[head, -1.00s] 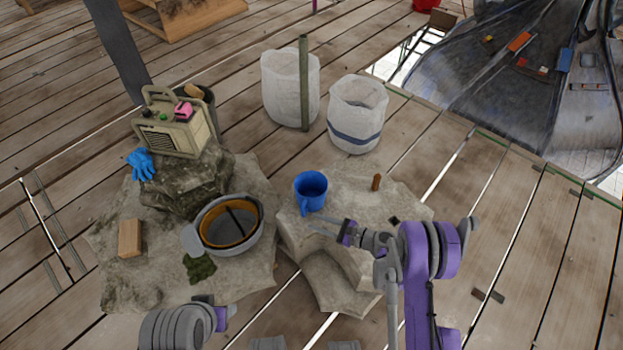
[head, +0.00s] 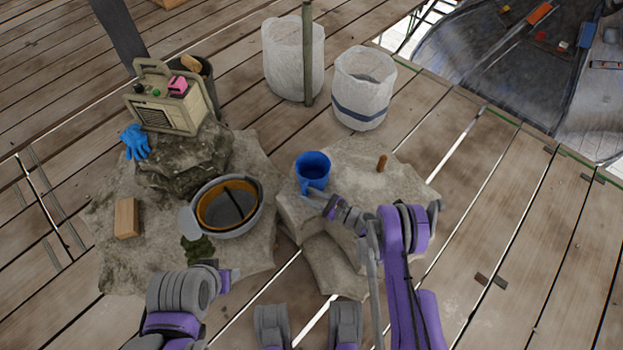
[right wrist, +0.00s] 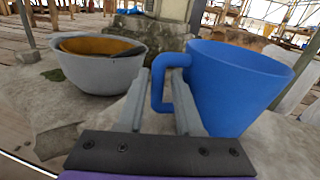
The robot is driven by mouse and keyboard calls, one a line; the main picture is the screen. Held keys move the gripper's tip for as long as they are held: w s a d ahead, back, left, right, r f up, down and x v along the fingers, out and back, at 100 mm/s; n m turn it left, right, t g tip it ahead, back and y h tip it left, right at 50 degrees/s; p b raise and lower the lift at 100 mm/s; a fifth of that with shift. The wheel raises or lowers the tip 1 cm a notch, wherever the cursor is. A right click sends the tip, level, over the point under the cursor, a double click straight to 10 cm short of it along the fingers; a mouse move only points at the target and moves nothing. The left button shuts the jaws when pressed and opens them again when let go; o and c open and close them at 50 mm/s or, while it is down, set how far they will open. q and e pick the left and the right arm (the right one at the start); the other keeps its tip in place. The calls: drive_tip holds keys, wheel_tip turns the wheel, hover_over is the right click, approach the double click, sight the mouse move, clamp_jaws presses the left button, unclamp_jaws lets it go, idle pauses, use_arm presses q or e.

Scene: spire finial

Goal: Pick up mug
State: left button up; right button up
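The blue mug (head: 313,167) stands upright on a pale stone block in the head view. It fills the right side of the right wrist view (right wrist: 235,85), with its handle facing my gripper. My right gripper (head: 312,194) is at the handle side of the mug. In the right wrist view its two fingers (right wrist: 160,105) are spread apart, with the handle between them. I cannot tell whether either finger touches the handle. My left gripper (head: 230,278) is low in the head view, away from the mug, and its fingers are not clear.
A grey bowl (head: 250,221) with an orange-brown lining sits left of the mug. A small brown piece (head: 381,163) stands to the mug's right. White bins (head: 361,105) are behind. A beige device (head: 165,110), blue glove (head: 134,142) and wooden block (head: 126,218) are further left.

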drive_tip(key=x, duration=0.2)
drive_tip(key=b+x, duration=0.1)
drive_tip(key=x, duration=0.1)
drive_tip(key=shift+a+r, duration=0.15)
drive_tip(key=shift+r, duration=0.05)
drive_tip(key=shift+s, duration=0.1)
drive_tip(key=shift+c, duration=0.3)
clamp_jaws()
idle(0.8)
